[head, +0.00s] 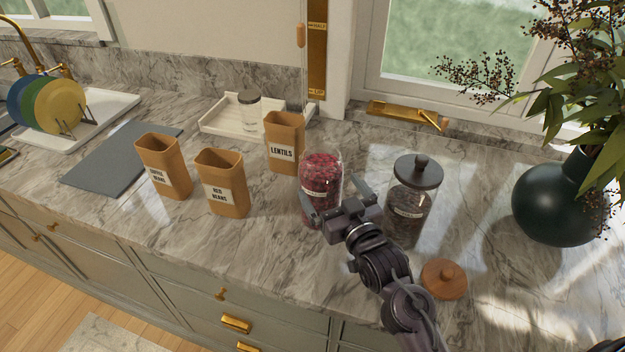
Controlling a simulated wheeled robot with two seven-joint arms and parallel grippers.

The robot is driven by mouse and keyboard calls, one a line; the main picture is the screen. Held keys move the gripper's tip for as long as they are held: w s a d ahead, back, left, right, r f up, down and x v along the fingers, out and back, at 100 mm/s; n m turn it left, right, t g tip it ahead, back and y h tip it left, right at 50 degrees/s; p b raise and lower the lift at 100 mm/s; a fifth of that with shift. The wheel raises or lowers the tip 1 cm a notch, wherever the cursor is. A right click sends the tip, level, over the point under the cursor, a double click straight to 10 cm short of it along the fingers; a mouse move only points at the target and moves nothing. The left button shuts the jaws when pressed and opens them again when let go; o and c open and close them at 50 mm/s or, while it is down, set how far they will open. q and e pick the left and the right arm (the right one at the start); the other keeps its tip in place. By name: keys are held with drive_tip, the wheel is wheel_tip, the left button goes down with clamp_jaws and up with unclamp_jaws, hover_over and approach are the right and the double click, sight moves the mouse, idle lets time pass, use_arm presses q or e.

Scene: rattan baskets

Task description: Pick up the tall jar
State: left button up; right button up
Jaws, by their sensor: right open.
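A tall clear glass jar (322,168) full of dark red pieces stands upright on the marble counter, with no lid on it. My right gripper (334,194) is at the near side of this jar, with its fingers apart, one toward the left side and one toward the right. The gripper hides part of the jar's lower right, and I cannot tell whether the fingers touch the glass. A second glass jar (408,213) with a dark knobbed lid and dark contents stands upright just right of the gripper. My left gripper is not in view.
A round wooden lid (444,279) lies near my right arm. Orange canisters, LENTILS (284,135), RED BEANS (221,180) and another (163,160), stand left. A dark vase (558,205) with branches is at right. The counter's front left is clear.

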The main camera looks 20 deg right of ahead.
sight(330, 182)
drive_tip(key=w+p, duration=0.1)
drive_tip(key=w+r+p, duration=0.1)
drive_tip(key=shift+w+a+r, duration=0.1)
drive_tip(key=shift+w+r, duration=0.05)
drive_tip(key=shift+w, duration=0.2)
drive_tip(key=w, duration=0.1)
drive_tip(key=w+p, duration=0.1)
drive_tip(key=shift+w+a+f, duration=0.1)
drive_tip(key=shift+w+f, duration=0.1)
drive_tip(key=shift+w, duration=0.2)
drive_tip(key=shift+w+f, duration=0.15)
drive_tip(key=shift+w, duration=0.3)
drive_tip(key=c, duration=1.6)
drive_tip(key=shift+r, duration=0.35)
drive_tip(key=shift+c, duration=0.9)
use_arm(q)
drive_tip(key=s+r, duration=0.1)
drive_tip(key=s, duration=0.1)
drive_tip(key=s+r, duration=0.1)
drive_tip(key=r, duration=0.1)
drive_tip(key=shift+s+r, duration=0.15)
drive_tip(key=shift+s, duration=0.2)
use_arm(e)
drive_tip(key=shift+w+f, duration=0.1)
